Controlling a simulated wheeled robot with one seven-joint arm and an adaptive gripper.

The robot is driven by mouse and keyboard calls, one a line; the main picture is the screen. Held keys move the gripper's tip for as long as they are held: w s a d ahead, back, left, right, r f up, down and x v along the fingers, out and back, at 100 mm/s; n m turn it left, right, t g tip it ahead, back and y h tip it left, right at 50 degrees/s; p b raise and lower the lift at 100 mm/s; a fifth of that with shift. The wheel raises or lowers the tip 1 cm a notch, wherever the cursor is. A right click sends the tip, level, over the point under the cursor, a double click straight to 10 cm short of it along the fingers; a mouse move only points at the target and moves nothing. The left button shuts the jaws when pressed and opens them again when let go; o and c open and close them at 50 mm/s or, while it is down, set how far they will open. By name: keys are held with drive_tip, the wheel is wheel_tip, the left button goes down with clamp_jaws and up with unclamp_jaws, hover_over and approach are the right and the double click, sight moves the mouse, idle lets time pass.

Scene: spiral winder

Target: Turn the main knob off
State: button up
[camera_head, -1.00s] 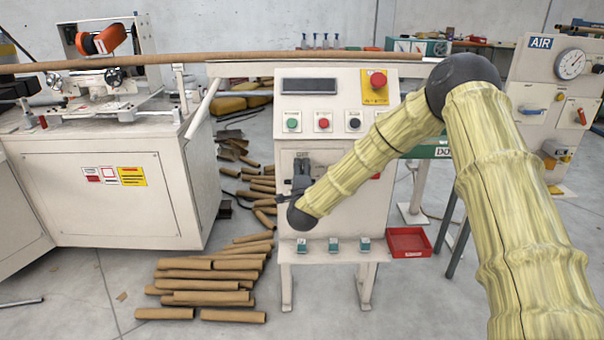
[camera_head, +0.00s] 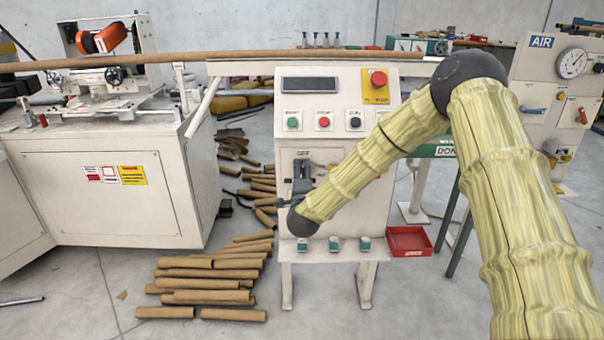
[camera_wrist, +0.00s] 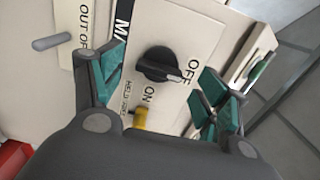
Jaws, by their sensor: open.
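The main knob (camera_wrist: 157,64) is a black rotary knob on a white plate in the wrist view. Its white pointer mark faces lower right in that picture, near the gap between the printed OFF and ON. I cannot tell exactly which word it points at. My gripper (camera_wrist: 162,72) is open, with one green-padded finger on each side of the knob and visible space between pads and knob. In the head view my gripper (camera_head: 301,180) is at the front of the white control cabinet (camera_head: 345,215), and my arm and gripper hide the knob.
A grey lever (camera_wrist: 52,42) and a yellow part (camera_wrist: 140,117) are near the knob. Above are a red emergency button (camera_head: 377,79) and several small buttons. A red tray (camera_head: 408,241) is at lower right. Cardboard tubes (camera_head: 205,285) lie on the floor at left.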

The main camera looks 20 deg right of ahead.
drive_tip(key=v, duration=0.9)
drive_tip(key=shift+s, duration=0.15)
drive_tip(key=s+a+f+n+g+y, duration=0.2)
drive_tip(key=s+a+f+n+g, duration=0.3)
drive_tip(key=f, duration=0.6)
drive_tip(key=s+f+n+y, duration=0.3)
drive_tip(key=s+f+n, duration=0.1)
drive_tip(key=s+f, duration=0.5)
drive_tip(key=s+f+n+g, duration=0.7)
drive_tip(key=s+f, duration=0.8)
drive_tip(key=s, duration=0.4)
drive_tip(key=s+d+f+n+g, duration=0.2)
drive_tip(key=s+g, duration=0.1)
drive_tip(key=s, duration=0.6)
drive_tip(key=s+d+f+n+g, duration=0.2)
drive_tip(key=s, duration=0.8)
wheel_tip(320, 180, up, 17)
drive_tip(key=p, duration=1.6)
drive_tip(key=shift+n, duration=0.3)
